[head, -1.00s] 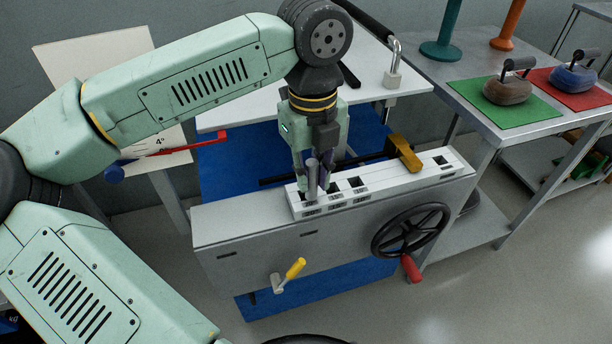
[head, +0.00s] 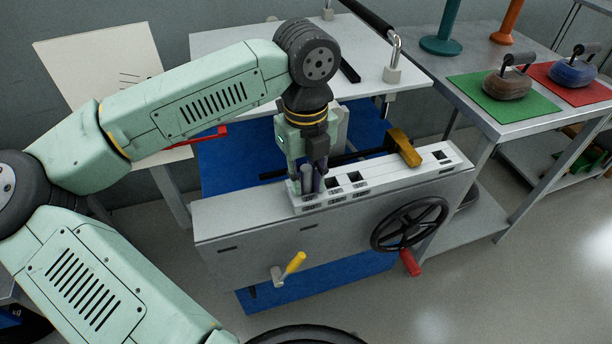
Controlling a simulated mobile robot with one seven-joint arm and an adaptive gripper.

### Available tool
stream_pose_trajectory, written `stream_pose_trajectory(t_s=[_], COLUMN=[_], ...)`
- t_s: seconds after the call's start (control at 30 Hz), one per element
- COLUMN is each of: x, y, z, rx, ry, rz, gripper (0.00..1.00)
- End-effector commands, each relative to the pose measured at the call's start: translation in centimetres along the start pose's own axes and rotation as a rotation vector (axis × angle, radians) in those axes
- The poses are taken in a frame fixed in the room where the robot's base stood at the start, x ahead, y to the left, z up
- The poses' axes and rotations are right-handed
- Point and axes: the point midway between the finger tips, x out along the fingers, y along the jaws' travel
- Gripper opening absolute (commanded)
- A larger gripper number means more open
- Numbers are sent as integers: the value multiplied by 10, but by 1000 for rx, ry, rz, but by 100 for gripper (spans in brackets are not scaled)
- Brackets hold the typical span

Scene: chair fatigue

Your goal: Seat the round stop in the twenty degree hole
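The round stop (head: 307,181) is a small grey upright cylinder. My gripper (head: 306,184) points down with its fingers on either side of the stop and appears closed on it. The stop's lower end is at the left end of the white plate (head: 376,187), which has several dark square holes and small labels. The hole under the stop is covered by the fingers and the stop, so I cannot tell whether the stop is in it. The labels are too small to read.
A grey housing carries the plate, with a black handwheel (head: 410,225) and a yellow-handled lever (head: 290,268) on its front. A metal table (head: 535,122) with curling stones stands at right.

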Motion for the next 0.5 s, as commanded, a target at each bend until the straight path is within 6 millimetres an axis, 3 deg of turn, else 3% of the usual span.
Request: stream_pose_trajectory(t_s=[0.2,0.5], x=[0,-2], y=[0,0], z=[0,0], rx=[0,0], ry=[0,0], rz=[0,0], gripper=[37,37])
